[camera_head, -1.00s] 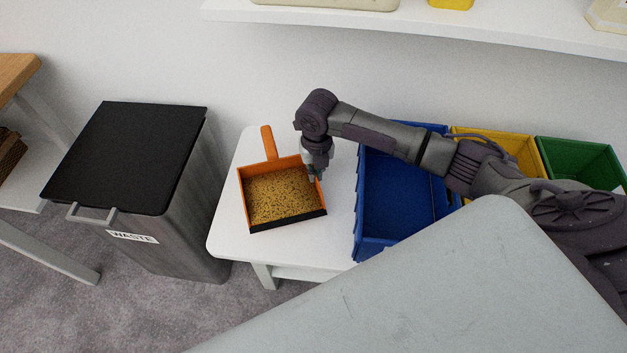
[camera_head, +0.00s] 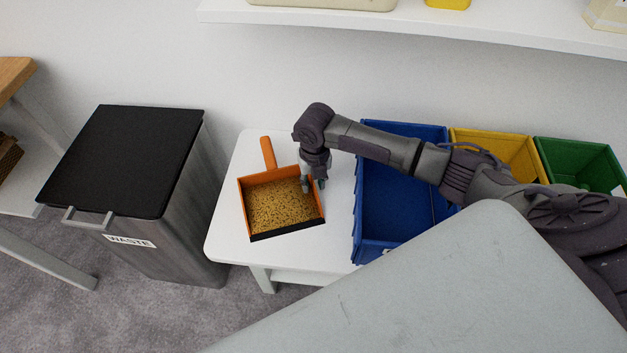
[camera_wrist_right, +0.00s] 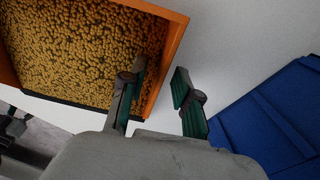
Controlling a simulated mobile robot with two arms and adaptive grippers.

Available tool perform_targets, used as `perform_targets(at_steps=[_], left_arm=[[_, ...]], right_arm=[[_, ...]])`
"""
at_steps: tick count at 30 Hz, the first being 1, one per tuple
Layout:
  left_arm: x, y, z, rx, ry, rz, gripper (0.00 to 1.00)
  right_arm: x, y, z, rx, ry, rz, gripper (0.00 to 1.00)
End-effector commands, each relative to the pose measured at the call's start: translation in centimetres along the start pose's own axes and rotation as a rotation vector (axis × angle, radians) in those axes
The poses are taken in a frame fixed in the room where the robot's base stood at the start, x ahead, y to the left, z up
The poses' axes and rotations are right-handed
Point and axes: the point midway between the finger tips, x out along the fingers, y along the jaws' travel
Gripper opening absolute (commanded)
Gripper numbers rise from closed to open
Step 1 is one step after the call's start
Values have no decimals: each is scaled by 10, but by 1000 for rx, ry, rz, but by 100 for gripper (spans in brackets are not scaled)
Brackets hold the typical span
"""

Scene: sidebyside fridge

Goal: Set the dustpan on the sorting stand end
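The orange dustpan (camera_head: 267,178), filled with yellow-brown grains, lies on the white end of the sorting stand (camera_head: 232,228), left of the blue bin. Its handle points toward the wall and its dark front lip faces the near edge. My right gripper (camera_head: 314,184) is at the pan's right side wall. In the right wrist view, the gripper (camera_wrist_right: 159,82) is open: one finger is over the grains inside the dustpan (camera_wrist_right: 172,50), the other outside, with the orange wall between them and gaps visible. My left gripper is not in view.
A blue bin (camera_head: 362,235), a yellow bin (camera_head: 533,160) and a green bin (camera_head: 580,152) stand to the right. A waste bin (camera_head: 120,160) with a black lid stands left, across a floor gap. A white shelf (camera_head: 420,22) runs along the wall above.

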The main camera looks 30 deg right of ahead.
Motion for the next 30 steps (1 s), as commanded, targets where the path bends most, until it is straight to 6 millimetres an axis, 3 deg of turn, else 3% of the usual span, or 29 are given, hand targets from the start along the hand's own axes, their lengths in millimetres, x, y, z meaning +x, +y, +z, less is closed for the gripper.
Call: perform_targets(at_steps=[5, 15, 21, 30], left_arm=[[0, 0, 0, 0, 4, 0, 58], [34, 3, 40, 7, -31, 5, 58], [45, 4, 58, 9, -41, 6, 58], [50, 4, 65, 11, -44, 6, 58]], right_arm=[[-10, 0, 1, 0, -2, 1, 31], [-81, 0, 1, 0, -3, 1, 31], [-112, 0, 1, 1, -2, 1, 31], [-123, 0, 0, 0, 1, 1, 31]])
